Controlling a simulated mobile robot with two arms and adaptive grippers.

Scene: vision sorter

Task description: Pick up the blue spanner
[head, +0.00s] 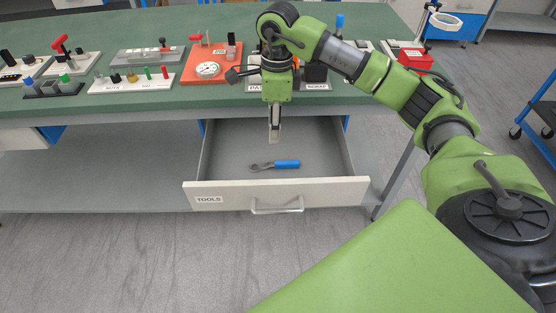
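The blue spanner (286,164) lies flat in an open drawer (218,185) labelled TOOLS. Its blue handle points right and its grey metal head points left. My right gripper (274,138) points down over the back part of the drawer, above and behind the spanner, apart from it. Its fingers look narrow and close together, and I cannot tell whether they are open or shut. Nothing shows between them. My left gripper is not in view.
The green workbench (140,100) above the drawer carries several fixtures, among them an orange panel with a gauge (208,69) and a red bin (414,59). The drawer is otherwise empty. Grey floor (120,260) lies clear in front. A blue trolley stands at the far right.

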